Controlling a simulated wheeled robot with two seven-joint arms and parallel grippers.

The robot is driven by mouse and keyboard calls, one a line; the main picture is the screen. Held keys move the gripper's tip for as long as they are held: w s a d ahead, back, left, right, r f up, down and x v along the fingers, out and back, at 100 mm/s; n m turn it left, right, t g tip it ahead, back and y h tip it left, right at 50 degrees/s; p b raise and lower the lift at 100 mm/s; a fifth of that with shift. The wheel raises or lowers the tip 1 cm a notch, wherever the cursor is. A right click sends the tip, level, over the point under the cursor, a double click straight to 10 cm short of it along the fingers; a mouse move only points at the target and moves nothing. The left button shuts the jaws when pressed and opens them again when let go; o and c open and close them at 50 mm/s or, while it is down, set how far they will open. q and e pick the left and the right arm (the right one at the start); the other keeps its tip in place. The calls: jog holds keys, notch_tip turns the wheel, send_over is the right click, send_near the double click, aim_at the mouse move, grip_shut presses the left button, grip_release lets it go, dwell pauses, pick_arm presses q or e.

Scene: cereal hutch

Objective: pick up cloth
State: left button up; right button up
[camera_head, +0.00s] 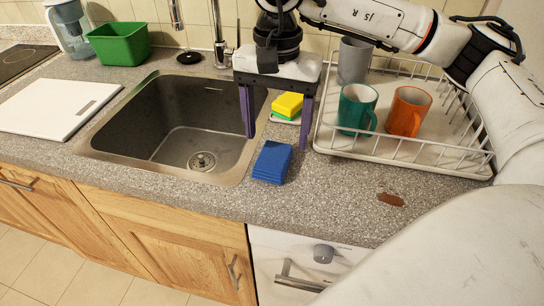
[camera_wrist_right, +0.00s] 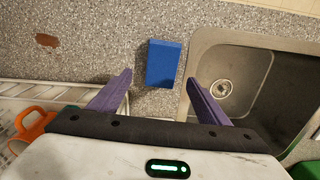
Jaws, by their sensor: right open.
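The cloth (camera_head: 273,162) is a folded blue stack lying on the grey counter, between the sink and the dish rack. It also shows in the right wrist view (camera_wrist_right: 163,63), ahead of the fingers and between their lines. My right gripper (camera_head: 276,143) is open and empty, its two purple fingers pointing down above the counter, near the cloth. In the right wrist view the right gripper (camera_wrist_right: 160,98) has its fingers apart and does not touch the cloth. My left gripper is not in view.
The sink (camera_head: 172,125) is left of the cloth. A white dish rack (camera_head: 330,148) with a teal mug (camera_head: 354,106) and an orange mug (camera_head: 406,112) stands right. A yellow-green sponge (camera_head: 287,105) lies behind. A brown spot (camera_head: 390,199) marks the open counter at right.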

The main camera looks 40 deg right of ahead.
aim_at(274, 153)
jog(key=f, duration=0.5)
jog(key=shift+a+f+p, duration=0.2)
jog(key=shift+f+p, duration=0.05)
jog(key=shift+p, duration=0.15)
jog(key=c, duration=1.1)
jog(key=shift+r+b, duration=0.3)
jog(key=shift+r, duration=4.8)
jog(key=shift+c, duration=0.2)
